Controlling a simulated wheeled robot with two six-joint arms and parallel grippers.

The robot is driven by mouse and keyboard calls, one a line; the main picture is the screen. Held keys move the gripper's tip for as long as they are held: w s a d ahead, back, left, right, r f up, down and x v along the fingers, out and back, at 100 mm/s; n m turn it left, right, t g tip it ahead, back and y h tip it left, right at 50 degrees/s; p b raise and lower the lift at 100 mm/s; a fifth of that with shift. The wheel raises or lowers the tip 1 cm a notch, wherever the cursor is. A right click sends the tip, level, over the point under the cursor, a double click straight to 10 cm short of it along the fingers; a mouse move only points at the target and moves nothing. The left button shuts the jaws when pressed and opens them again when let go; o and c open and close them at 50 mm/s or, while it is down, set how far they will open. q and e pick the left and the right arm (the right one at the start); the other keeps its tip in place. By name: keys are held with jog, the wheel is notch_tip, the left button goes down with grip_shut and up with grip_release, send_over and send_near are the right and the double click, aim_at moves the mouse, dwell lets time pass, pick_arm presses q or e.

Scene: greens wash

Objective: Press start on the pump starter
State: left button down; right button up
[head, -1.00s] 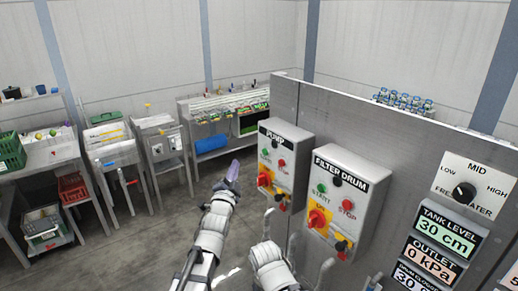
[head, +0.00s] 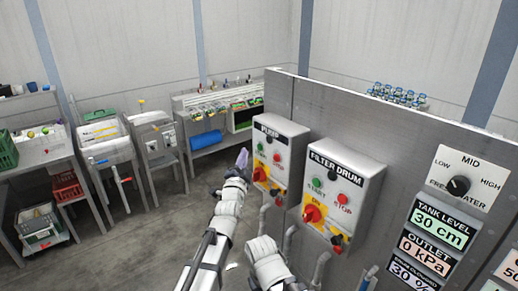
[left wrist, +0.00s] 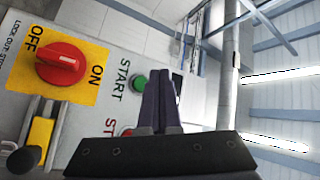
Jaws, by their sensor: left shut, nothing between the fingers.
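The pump starter (head: 285,142) is a grey box labelled PUMP on the panel's left part. Its green START button (head: 260,147) and red STOP button (head: 277,158) sit above a red rotary switch (head: 260,174) on a yellow plate. My left gripper (head: 242,158) is shut and empty, just left of the box, at about button height. In the left wrist view, the shut fingers (left wrist: 158,88) point close beside the green START button (left wrist: 139,83); I cannot tell if they touch it. They partly hide the STOP button. The right gripper is not in view.
The filter drum starter (head: 362,178), a similar box, is just right of the pump starter. Farther right are the fresh water knob (head: 458,186) and tank level display (head: 441,222). Grey pipes run below the boxes. Open floor (head: 150,240) lies left; work tables stand behind.

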aim_at(257, 145)
pick_arm(q)
jog(key=shift+w+d, duration=0.45)
jog(key=shift+d, duration=0.2)
jog(key=shift+w+d, duration=0.4)
jog(key=shift+d, duration=0.25)
dwell(1.2)
jog(key=shift+w+d, duration=0.2)
jog(key=shift+d, duration=0.15)
jog(key=shift+w+d, duration=0.3)
jog(key=shift+d, duration=0.1)
dwell(0.8)
jog(key=shift+s+a, duration=0.1)
jog(key=shift+a, duration=0.05)
jog(key=shift+s+a, duration=0.4)
jog(key=shift+a, duration=0.15)
jog(key=s+a, duration=0.2)
jog(key=a, duration=0.2)
jog(key=shift+s+a, duration=0.1)
jog(key=shift+s, duration=0.3)
